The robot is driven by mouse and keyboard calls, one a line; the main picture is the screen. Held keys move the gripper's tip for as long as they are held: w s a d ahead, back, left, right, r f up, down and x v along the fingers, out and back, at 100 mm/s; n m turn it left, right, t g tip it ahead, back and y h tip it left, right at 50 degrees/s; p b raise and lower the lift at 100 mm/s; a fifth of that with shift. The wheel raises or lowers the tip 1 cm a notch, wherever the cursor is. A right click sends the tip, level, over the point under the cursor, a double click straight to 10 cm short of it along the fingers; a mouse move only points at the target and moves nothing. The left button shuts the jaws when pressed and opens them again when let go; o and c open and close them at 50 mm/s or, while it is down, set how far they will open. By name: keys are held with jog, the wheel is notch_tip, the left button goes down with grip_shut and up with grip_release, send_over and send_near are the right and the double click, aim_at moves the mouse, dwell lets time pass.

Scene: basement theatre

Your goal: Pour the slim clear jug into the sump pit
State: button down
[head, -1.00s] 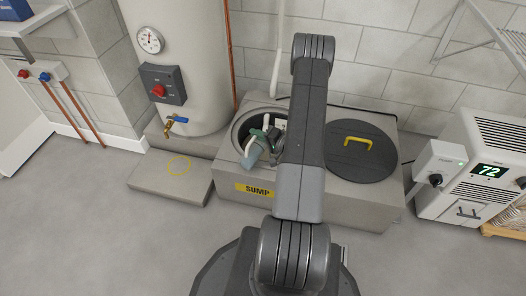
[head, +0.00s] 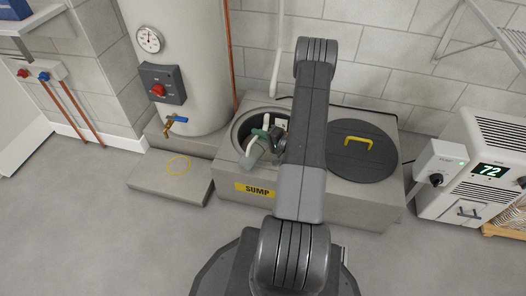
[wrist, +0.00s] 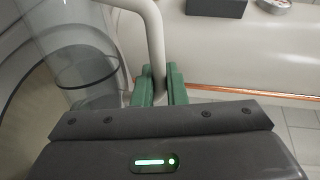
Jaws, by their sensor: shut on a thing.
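The slim clear jug (head: 254,150) is tipped over at the open sump pit (head: 239,127), its mouth end pointing down and to the left. In the wrist view the clear jug wall (wrist: 70,50) fills the left side, with its pale handle (wrist: 152,35) beside it. My gripper (head: 273,134) is shut on the handle; its green fingers (wrist: 160,88) show on both sides of it. My arm hides the right part of the pit. I cannot make out a stream or how much liquid is in the jug.
A dark round lid (head: 362,158) with a yellow handle lies on the sump box right of my arm. A water heater (head: 187,60) stands behind left, above a low slab (head: 165,187). A dehumidifier (head: 485,175) stands at right. The front floor is clear.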

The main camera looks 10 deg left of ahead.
jog(key=s, duration=0.1)
jog(key=s+a+r+n, duration=0.1)
jog(key=s, duration=0.1)
jog(key=s+a+r+n, duration=0.1)
jog(key=shift+s+a+t, duration=0.15)
jog(key=shift+a+t, duration=0.1)
jog(key=shift+t, duration=0.15)
jog(key=shift+d+r+n, duration=0.15)
jog(key=shift+n, duration=0.15)
jog(key=shift+s+a+r+n+b, duration=0.35)
jog(key=shift+s+r+n+b, duration=0.05)
jog(key=shift+s+r+n, duration=0.15)
jog(key=shift+s+a+f+t+b, duration=0.15)
jog(key=shift+s+t+b, duration=0.15)
jog(key=shift+b, duration=0.35)
jog(key=s+n+b, duration=0.1)
jog(key=n+b, duration=0.1)
jog(key=b, duration=0.1)
jog(key=s+a+n+t+b, duration=0.1)
jog(key=s+n+b, duration=0.1)
jog(key=b, duration=0.1)
jog(key=shift+a+f, duration=0.15)
jog(key=s+a+f+n+t, duration=0.1)
jog(key=s+a+f+n, duration=0.1)
jog(key=s+n, duration=0.5)
jog(key=shift+s+a+f, duration=0.2)
jog(key=shift+f, duration=0.35)
